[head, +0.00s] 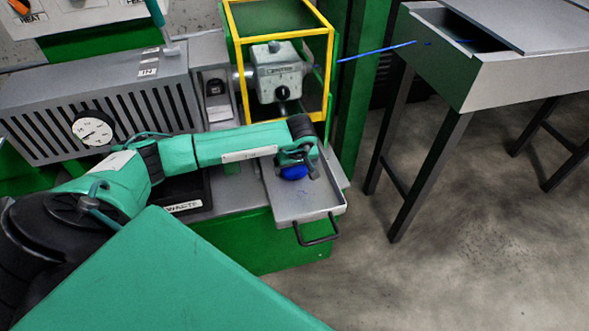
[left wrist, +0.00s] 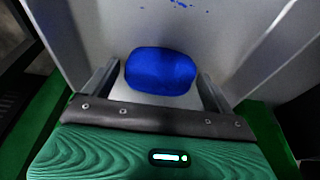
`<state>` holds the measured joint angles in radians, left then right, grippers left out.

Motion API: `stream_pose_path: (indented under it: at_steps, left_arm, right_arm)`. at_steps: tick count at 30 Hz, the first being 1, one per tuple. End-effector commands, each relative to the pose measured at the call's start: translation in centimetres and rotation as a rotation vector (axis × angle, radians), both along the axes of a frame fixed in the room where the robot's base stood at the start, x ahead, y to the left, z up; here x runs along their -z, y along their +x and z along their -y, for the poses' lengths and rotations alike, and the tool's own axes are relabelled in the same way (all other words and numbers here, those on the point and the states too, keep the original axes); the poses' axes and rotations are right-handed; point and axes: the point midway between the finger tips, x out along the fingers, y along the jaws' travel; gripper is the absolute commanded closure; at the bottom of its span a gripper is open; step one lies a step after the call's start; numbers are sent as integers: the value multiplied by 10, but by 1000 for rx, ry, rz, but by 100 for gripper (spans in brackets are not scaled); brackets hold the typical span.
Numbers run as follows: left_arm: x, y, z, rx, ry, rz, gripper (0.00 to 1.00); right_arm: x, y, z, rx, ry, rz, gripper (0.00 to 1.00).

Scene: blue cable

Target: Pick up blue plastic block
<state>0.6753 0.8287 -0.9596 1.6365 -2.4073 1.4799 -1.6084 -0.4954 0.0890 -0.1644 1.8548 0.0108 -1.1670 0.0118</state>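The blue plastic block (head: 292,172) is a small rounded lump on the grey metal tray (head: 296,204) below the yellow-framed machine. In the left wrist view the blue block (left wrist: 160,70) lies in front of my left gripper, between its two fingers, with a gap on each side. My left gripper (head: 298,160) is over the tray and partly hides the block in the head view. In the left wrist view the left gripper (left wrist: 159,74) is open and holds nothing. My right gripper is not in view.
The tray has raised sides and a dark front handle (head: 317,231). A yellow-framed machine (head: 280,72) stands behind it. A grey slotted housing with a gauge (head: 93,130) is at left. A grey table (head: 495,80) with an opening and a thin blue cable (head: 375,51) is at right.

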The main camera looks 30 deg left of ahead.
Motion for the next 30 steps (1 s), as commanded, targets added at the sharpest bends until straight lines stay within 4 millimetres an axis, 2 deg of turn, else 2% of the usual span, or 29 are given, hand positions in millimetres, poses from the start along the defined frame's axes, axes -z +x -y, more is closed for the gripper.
stream_pose_path:
  at_steps: [1,6,14,20,23,30]
  left_arm:
    - [0,0,0,0,0,0,22]
    - [-1,0,0,-1,0,2,52]
    - [-2,0,0,-1,0,2,52]
    - [-17,1,0,0,0,4,52]
    - [-34,1,-1,0,1,4,52]
    - [-97,1,0,0,1,6,52]
  right_arm:
    - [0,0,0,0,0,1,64]
    - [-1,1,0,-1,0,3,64]
    - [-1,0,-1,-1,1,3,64]
    - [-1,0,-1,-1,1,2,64]
    - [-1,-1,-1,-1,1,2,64]
    - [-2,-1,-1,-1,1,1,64]
